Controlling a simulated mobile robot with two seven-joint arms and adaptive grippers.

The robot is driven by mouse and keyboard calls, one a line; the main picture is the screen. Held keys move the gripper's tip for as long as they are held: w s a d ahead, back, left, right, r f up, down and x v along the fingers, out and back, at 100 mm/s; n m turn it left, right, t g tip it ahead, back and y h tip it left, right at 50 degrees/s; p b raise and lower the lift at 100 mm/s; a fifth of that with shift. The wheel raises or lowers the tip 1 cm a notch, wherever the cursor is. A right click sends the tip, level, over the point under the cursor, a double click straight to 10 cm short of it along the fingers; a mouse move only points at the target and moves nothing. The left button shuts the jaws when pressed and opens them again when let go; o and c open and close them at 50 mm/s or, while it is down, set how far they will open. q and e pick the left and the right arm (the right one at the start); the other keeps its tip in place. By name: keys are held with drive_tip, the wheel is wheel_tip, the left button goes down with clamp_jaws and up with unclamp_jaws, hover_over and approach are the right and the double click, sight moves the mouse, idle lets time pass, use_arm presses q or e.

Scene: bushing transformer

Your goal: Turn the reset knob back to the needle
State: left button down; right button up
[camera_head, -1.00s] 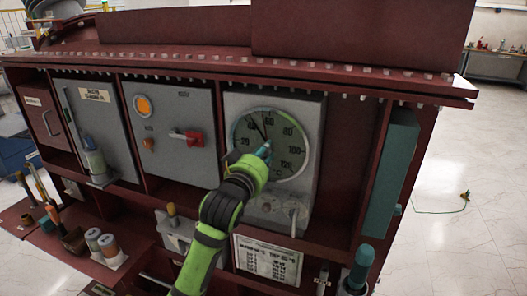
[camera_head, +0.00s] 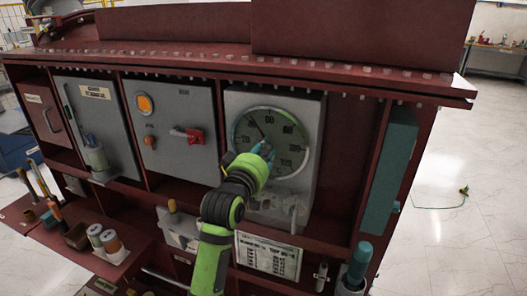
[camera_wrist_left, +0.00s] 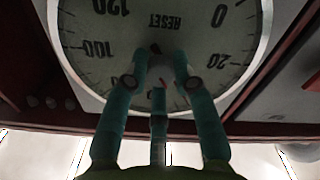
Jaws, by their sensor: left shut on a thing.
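The round gauge dial (camera_head: 248,140) sits on a grey box in the transformer cabinet. A dark needle (camera_head: 257,129) points to its upper left. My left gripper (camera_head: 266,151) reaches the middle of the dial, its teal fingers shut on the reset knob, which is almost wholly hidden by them. In the left wrist view the dial (camera_wrist_left: 205,35) appears upside down with the word RESET above the fingertips. The left gripper's fingers (camera_wrist_left: 160,62) close in around the dial's centre, and a small red bit shows between them. My right gripper is out of view.
Left of the gauge is a grey panel with an orange lamp (camera_head: 145,104) and a red switch (camera_head: 195,136). A teal box (camera_head: 390,170) stands to the right. A white label plate (camera_head: 268,256) is below. Tools and cans (camera_head: 103,238) stand at lower left.

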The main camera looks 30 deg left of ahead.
use_arm(q)
drive_tip(key=shift+f, duration=0.3)
drive_tip(key=c, duration=1)
unclamp_jaws()
drive_tip(key=shift+d, duration=0.1)
drive_tip(key=shift+r, duration=0.1)
drive_tip(key=shift+w, duration=0.1)
drive_tip(key=v, duration=0.7)
drive_tip(key=shift+s, duration=0.3)
